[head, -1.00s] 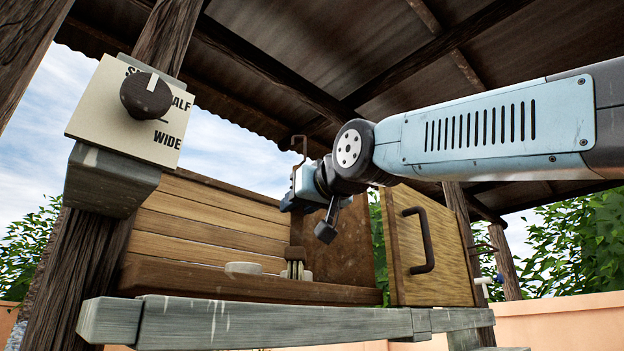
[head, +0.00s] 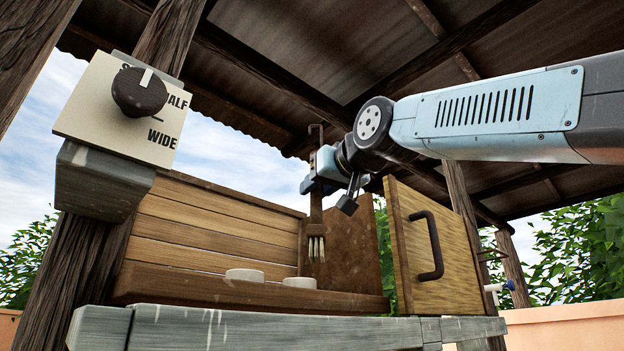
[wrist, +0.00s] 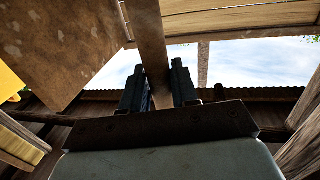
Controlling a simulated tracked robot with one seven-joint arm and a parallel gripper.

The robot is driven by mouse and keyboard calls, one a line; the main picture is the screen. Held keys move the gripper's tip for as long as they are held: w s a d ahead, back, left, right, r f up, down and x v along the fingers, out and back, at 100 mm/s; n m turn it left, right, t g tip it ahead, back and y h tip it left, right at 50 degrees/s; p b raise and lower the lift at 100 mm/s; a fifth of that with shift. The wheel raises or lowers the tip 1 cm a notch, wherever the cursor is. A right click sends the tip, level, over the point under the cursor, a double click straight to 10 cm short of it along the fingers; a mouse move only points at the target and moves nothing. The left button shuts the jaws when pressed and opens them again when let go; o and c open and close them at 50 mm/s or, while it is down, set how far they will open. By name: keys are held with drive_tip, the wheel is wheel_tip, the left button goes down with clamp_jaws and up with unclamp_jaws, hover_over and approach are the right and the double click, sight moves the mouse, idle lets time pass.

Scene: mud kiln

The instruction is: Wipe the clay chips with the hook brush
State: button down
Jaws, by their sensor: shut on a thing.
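My gripper (head: 318,172) is shut on the hook brush (head: 316,220), gripping its brown handle. The brush hangs upright, with its hook above the fingers and its pale bristles pointing down. The bristles are above the box floor, apart from it. In the wrist view, the handle (wrist: 152,45) runs between the two dark fingers (wrist: 157,88); the bristles are hidden there. I cannot tell whether these are the clay chips.
The open wooden box (head: 210,232) has slatted walls and a brown side panel. A door with a dark handle (head: 432,245) stands at its right. A grey beam (head: 250,328) crosses the front. A dial panel (head: 118,110) is on the left post. A roof is overhead.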

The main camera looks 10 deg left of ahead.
drive_tip(key=shift+r, duration=1.15)
idle(0.4)
